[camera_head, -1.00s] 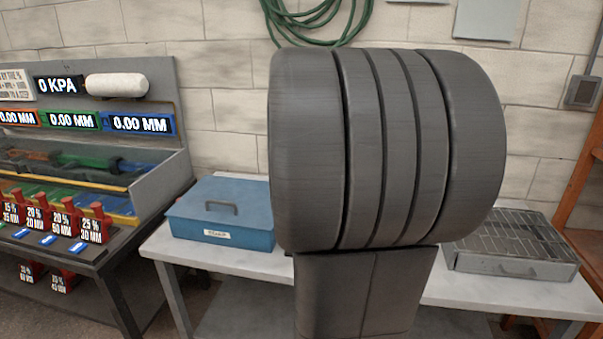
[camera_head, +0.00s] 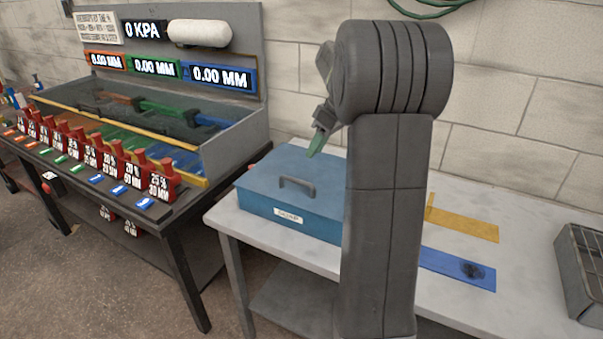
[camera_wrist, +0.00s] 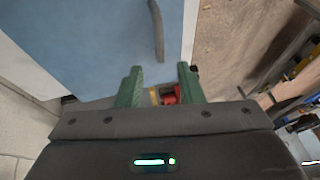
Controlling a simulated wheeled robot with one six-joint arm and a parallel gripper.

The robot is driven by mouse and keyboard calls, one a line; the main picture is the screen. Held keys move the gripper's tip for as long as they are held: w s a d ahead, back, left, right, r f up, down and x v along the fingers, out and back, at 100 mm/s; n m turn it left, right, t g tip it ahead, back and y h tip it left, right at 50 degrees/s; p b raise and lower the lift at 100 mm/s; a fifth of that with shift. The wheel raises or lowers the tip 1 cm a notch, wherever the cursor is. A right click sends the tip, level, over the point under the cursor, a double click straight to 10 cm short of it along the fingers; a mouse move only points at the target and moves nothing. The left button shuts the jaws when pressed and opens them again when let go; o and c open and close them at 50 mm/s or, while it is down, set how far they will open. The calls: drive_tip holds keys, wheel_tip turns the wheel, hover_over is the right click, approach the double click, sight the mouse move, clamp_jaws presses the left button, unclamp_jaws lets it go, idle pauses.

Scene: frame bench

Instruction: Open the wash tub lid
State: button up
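The wash tub (camera_head: 262,212) is a blue box with a white label on its front, standing on the left part of the white bench. Its blue lid (camera_head: 322,178) is shut, with a dark handle (camera_head: 298,187) on it. In the wrist view the blue lid (camera_wrist: 85,35) and the handle (camera_wrist: 156,32) show at the top. My gripper (camera_head: 316,145) has green fingers and is above the back of the tub, apart from the handle. In the wrist view its fingers (camera_wrist: 160,85) are spread with nothing held between them. My arm hides the tub's right side.
A yellow strip (camera_head: 468,224) and a blue strip with a dark smudge (camera_head: 450,268) lie on the white bench (camera_head: 520,308). A grey metal rack (camera_head: 582,270) stands at the right. A test rig (camera_head: 240,150) with red blocks is left of the tub.

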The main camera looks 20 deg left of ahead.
drive_tip(key=x, duration=0.9)
drive_tip(key=shift+a+f, duration=0.15)
drive_tip(key=shift+f, duration=0.15)
drive_tip(key=shift+c, duration=0.4)
clamp_jaws()
